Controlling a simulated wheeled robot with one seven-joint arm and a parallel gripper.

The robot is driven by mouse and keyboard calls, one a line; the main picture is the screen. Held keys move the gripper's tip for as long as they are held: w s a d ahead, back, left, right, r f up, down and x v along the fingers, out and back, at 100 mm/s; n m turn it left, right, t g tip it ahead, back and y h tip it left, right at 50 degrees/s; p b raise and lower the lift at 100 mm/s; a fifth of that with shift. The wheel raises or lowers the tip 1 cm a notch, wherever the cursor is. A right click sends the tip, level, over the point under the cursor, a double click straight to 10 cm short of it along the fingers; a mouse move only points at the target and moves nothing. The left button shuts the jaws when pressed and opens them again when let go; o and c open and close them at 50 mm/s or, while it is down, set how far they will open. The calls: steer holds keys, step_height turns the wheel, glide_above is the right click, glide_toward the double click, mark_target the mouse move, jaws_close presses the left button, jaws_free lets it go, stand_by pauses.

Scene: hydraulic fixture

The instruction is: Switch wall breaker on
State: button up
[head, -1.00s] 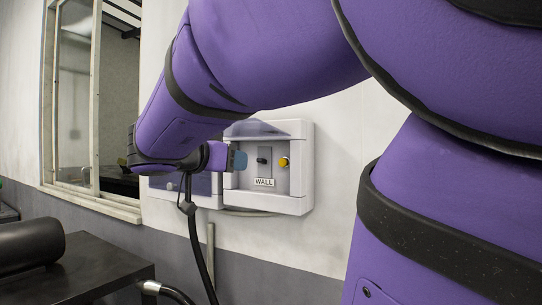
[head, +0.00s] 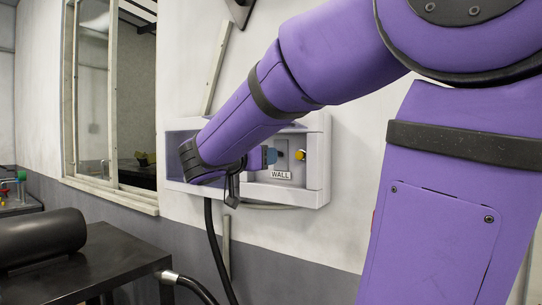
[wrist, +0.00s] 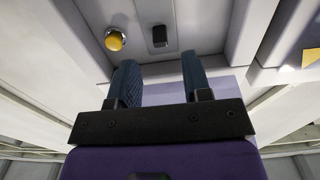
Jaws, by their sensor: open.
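The breaker box (head: 318,150) is a light grey panel on the wall, with a WALL label (head: 281,175) on its recessed face. A small black breaker switch (wrist: 159,36) sits on that face, beside a yellow button (head: 299,154). In the head view the switch is partly hidden by my fingers. My gripper (wrist: 160,82) is open and empty, and its two blue fingers point at the panel. In the wrist view the switch is ahead of the gap between the fingers, apart from them. I cannot tell the switch's position.
A black table (head: 110,262) with a dark cylinder (head: 40,238) stands at the lower left. A window frame (head: 112,190) is left of the box. A black cable (head: 218,250) hangs below my wrist. The box's side walls are close around my gripper.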

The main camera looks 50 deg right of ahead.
steer(key=d, duration=0.5)
steer(key=shift+w+d, duration=0.2)
steer(key=shift+d, duration=0.2)
